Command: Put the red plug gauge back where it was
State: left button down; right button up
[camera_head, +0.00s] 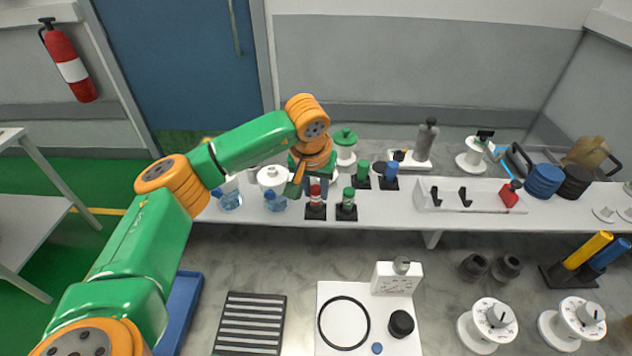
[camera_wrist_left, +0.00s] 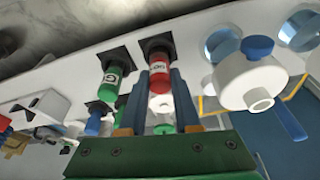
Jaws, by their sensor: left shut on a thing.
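The red plug gauge (camera_head: 315,192) stands upright at a black square stand (camera_head: 316,213) on the long white shelf; I cannot tell whether it is fully seated. My left gripper (camera_head: 303,187) reaches down from above and is shut on the gauge. In the left wrist view the red gauge (camera_wrist_left: 160,64) shows between the fingertips of the left gripper (camera_wrist_left: 160,85), against its black stand (camera_wrist_left: 158,43). A green plug gauge (camera_head: 348,198) stands in its own black stand just to the right. My right gripper is not in view.
Behind stand another green gauge (camera_head: 362,172) and a blue gauge (camera_head: 391,174). A white lidded pot (camera_head: 271,178) and blue-tinted jars (camera_head: 276,201) are close on the left. A white rack (camera_head: 470,195) lies right. The grey counter in front holds a slotted dark plate (camera_head: 250,322).

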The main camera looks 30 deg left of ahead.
pick_arm(q)
jog(key=shift+a+f+b, duration=0.1)
jog(key=shift+f+b, duration=0.2)
jog(key=shift+b, duration=0.05)
jog(key=c, duration=0.8)
grip_release()
jog(key=shift+r, duration=0.1)
jog(key=shift+o, duration=0.9)
jog(key=shift+r, duration=0.1)
jog(key=b+v, duration=0.1)
jog(key=v, duration=1.1)
